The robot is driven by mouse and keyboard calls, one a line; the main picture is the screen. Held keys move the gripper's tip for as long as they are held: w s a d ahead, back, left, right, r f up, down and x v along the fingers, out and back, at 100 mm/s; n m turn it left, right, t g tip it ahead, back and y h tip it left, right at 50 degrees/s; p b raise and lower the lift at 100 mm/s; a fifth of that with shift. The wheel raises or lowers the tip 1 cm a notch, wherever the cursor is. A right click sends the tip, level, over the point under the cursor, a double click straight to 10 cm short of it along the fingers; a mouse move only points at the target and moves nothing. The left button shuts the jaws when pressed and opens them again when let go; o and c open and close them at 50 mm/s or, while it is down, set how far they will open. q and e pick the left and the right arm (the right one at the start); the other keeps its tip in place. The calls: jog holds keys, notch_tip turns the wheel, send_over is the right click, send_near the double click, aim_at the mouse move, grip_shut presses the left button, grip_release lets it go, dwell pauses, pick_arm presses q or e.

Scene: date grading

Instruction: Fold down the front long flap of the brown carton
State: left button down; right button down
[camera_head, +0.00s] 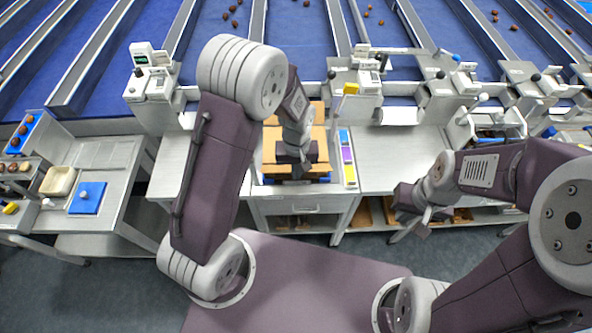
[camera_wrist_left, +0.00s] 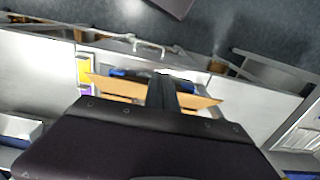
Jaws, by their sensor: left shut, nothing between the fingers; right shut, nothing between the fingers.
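The brown carton (camera_head: 268,148) sits on the middle workbench with tan flaps showing. My left arm and left gripper (camera_head: 299,172) cover much of its middle and front in the head view. In the left wrist view, tan flaps (camera_wrist_left: 203,102) stick out on both sides of my left gripper (camera_wrist_left: 161,82). The left gripper is shut and empty, pointing down at the carton's front part; whether it touches a flap I cannot tell. The carton's inside and most of its front flap are hidden. My right gripper (camera_head: 425,222) is shut and empty, in front of the bench, right of the carton.
A narrow strip with coloured cards (camera_head: 347,155) lies just right of the carton. Grey machines (camera_head: 355,85) stand behind it. The bench top to the right (camera_head: 400,160) is clear. A side table at left holds a blue pad (camera_head: 87,198) and a beige tray (camera_head: 58,181).

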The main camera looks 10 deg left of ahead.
pick_arm(q)
jog(key=shift+w+a+r, duration=0.1)
jog(key=shift+w+a, duration=0.05)
jog(key=shift+w, duration=0.45)
jog(key=shift+w+a+r, duration=0.1)
jog(key=shift+w+a, duration=0.05)
jog(key=shift+w, duration=0.4)
jog(key=w, duration=0.1)
jog(key=w+a+p, duration=0.1)
jog(key=w, duration=0.1)
jog(key=shift+f, duration=0.1)
jog(key=shift+w+a+p, duration=0.15)
jog(key=shift+w, duration=0.5)
jog(key=shift+w+a+p, duration=0.15)
jog(key=shift+w, duration=0.5)
jog(key=shift+w+a, duration=0.2)
jog(key=shift+w, duration=0.45)
jog(key=shift+w+a, duration=0.2)
jog(key=shift+w, duration=0.5)
jog(key=shift+w+a, duration=0.2)
jog(key=shift+w, duration=0.45)
jog(key=shift+s, duration=0.1)
jog(key=shift+f+b, duration=1.5)
jog(key=shift+f, duration=0.85)
notch_tip(320, 180, up, 11)
jog(key=p, duration=0.8)
jog(key=shift+r, duration=0.15)
